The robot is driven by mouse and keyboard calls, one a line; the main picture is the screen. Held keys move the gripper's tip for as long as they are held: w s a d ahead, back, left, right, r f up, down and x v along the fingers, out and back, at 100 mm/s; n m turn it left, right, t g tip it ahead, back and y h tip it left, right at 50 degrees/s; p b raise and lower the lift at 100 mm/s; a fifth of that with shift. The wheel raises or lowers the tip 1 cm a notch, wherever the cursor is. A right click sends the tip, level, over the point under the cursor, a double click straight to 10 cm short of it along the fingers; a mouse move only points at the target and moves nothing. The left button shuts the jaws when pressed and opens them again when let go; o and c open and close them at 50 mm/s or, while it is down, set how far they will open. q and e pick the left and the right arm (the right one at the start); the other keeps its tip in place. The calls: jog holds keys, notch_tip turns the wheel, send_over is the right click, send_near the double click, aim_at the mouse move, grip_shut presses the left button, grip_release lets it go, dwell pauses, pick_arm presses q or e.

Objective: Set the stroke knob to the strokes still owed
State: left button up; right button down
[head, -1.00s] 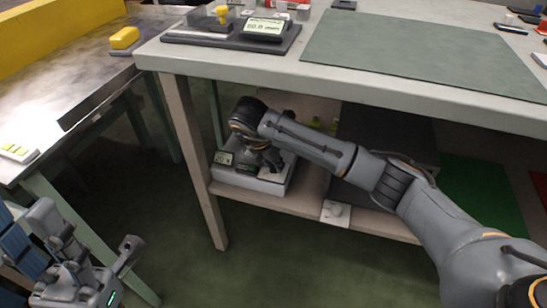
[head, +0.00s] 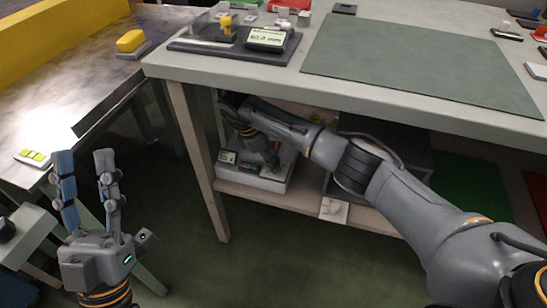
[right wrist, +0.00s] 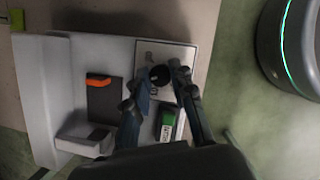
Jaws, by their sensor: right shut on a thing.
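The display's reading is too small to tell. My right gripper (right wrist: 163,73) has its fingers on both sides of the knob and is shut on it. In the head view, my right gripper (head: 272,166) partly hides the machine's top. My left gripper (head: 83,155) is open and empty, fingers up, at the lower left.
The bench top above carries a tray with a display (head: 266,38) and a green mat (head: 420,62). A metal table (head: 70,95) stands left. Open floor lies between.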

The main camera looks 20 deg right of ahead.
pick_arm(q)
jog(key=shift+w+d+f+g, duration=0.15)
jog(key=shift+w+f+g, duration=0.6)
jog(key=shift+w, duration=0.2)
pick_arm(e)
jog(key=shift+m+g, duration=0.3)
jog(key=shift+m, duration=0.5)
jog(key=c, duration=1.1)
grip_release()
jog(key=shift+c, duration=0.2)
pick_arm(q)
jog(key=shift+f, duration=0.1)
pick_arm(e)
jog(key=shift+f, duration=0.1)
